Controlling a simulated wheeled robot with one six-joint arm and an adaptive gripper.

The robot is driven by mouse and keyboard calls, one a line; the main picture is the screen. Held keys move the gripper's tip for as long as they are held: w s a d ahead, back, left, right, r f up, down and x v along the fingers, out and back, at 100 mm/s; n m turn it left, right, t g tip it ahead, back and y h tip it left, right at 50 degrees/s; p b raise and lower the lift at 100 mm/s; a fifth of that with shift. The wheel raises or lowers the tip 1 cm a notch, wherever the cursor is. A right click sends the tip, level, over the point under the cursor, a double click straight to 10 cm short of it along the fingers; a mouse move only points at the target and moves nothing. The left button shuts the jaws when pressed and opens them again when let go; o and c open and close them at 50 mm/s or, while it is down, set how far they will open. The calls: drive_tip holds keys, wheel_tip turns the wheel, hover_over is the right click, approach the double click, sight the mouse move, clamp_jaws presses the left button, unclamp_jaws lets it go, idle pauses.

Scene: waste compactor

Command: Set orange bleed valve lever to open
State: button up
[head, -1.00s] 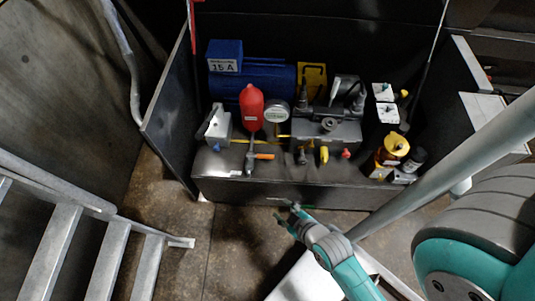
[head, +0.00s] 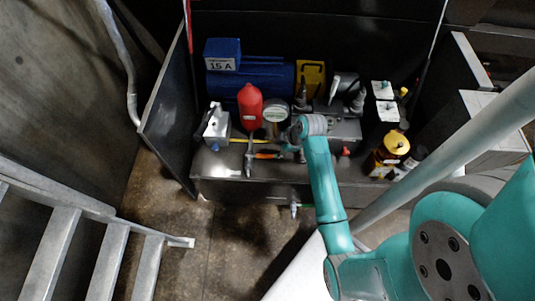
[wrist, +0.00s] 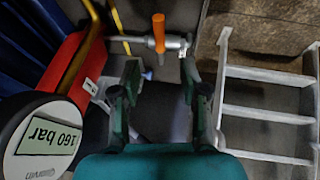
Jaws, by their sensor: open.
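The orange lever (head: 266,155) sits on a grey metal pipe valve below the red bottle, pointing right in the head view and partly hidden by my gripper. In the wrist view the orange lever (wrist: 159,33) stands upright in the picture, across the grey pipe. My gripper (head: 286,151) is at the lever's right end in the head view. In the wrist view my gripper (wrist: 160,70) is open and empty, and the lever appears just beyond the fingertips, in line with the gap. Contact cannot be told.
The red bottle (head: 250,106) and the pressure gauge (head: 275,111) stand behind the lever; the gauge (wrist: 45,137) is close on the left in the wrist view. Stairs (head: 85,250) stand at left.

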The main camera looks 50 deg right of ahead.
sight(267, 156)
drive_tip(key=x, duration=1)
drive_tip(key=shift+w+f, duration=0.2)
drive_tip(key=shift+f, duration=0.1)
clamp_jaws()
